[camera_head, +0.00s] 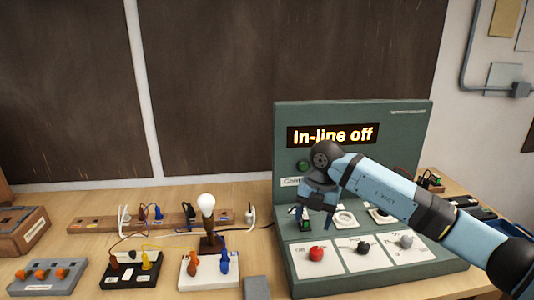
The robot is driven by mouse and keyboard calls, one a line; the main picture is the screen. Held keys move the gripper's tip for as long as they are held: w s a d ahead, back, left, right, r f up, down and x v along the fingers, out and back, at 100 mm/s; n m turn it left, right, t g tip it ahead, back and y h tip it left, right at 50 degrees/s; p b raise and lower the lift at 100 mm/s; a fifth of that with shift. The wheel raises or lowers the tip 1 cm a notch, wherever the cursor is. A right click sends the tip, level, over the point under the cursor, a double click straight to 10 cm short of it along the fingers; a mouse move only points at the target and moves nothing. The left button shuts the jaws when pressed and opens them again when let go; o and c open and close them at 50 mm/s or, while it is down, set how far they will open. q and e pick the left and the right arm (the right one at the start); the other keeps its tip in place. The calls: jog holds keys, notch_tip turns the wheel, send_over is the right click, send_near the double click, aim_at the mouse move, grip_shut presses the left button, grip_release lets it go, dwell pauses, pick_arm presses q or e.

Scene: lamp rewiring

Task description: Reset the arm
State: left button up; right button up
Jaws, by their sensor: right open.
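My right arm comes in from the right side of the head view, blue with dark joints. Its gripper (315,211) points down, open, in front of the green test console (353,120). The fingers are above the left part of the console's sloped deck, by a small dark-and-green item (302,223); I cannot tell whether they touch it. The console's display (333,135) reads "In-line off". My wrist hides part of the console face. My left gripper is not in view.
Red (316,253), black (363,247) and grey (406,241) knobs sit on the console's front.

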jog(key=s+a+f+m+y+p, duration=0.2)
jog(key=s+a+y+p, duration=0.2)
jog(key=s+a+y, duration=1.25)
jog(key=s+d+f+m+t+h+p, duration=0.15)
jog(key=d+f+m+t+h, duration=0.3)
jog(key=m+t, duration=0.5)
jog(key=d+f+m+t+h+p, duration=0.25)
jog(key=d+m+t, duration=0.35)
jog(key=m+t, duration=0.3)
jog(key=s+d+f+m+g+h, duration=0.3)
jog(key=s+d+f+h, duration=0.1)
jog(key=s+f, duration=0.2)
jog(key=s+d+f+m+g+h+p, duration=0.1)
jog(key=s+d+f+m+g+h, duration=0.2)
jog(key=s+f, duration=0.4)
jog(key=s+d+m+g, duration=0.1)
jog(key=s, duration=0.1)
jog(key=shift+s+d+f+h, duration=0.25)
jog(key=shift+s+f+h, duration=0.05)
jog(key=shift+h, duration=0.05)
